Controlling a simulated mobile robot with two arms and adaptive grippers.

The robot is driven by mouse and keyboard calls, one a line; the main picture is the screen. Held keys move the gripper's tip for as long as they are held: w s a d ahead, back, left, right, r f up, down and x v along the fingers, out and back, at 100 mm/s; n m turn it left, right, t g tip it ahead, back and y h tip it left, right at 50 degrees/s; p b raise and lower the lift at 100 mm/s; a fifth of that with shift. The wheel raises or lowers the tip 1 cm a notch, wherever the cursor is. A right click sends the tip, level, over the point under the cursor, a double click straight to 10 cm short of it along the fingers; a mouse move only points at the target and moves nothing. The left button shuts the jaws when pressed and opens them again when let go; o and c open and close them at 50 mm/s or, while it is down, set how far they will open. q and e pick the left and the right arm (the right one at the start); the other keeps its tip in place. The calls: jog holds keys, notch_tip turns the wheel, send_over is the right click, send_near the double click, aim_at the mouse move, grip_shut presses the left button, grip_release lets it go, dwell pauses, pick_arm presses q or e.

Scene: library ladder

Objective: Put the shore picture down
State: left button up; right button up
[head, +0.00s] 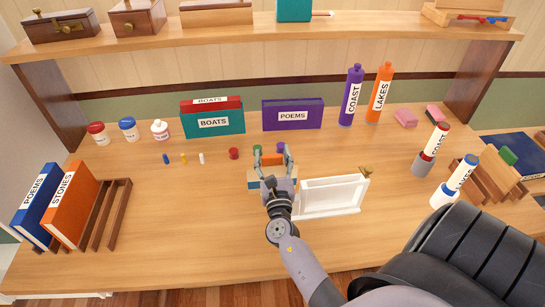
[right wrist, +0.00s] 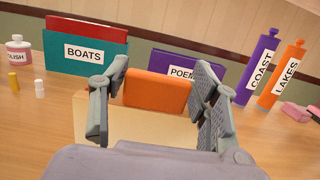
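My right gripper (head: 274,157) has its fingers on either side of an orange block (right wrist: 156,92). The block rises from a tan and blue panel (head: 252,183), which I take to be the shore picture. Its tan face (right wrist: 95,120) shows in the right wrist view under the fingers. The pads appear to touch the block's two ends. My gripper and wrist hide much of the panel, and I cannot tell whether it touches the desk. Just right of it stands a white frame-like holder (head: 330,195). My left gripper is not in view.
Behind are the boats books (head: 214,123), poems book (head: 292,115), coast bottle (head: 351,95) and lakes bottle (head: 379,92). Small pots (head: 234,153) stand near the gripper. A wooden rack (head: 104,215) with books is left. The front left desk (head: 190,225) is clear.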

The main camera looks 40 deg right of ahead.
jog(key=shift+o, duration=1)
jog(key=shift+r, duration=0.1)
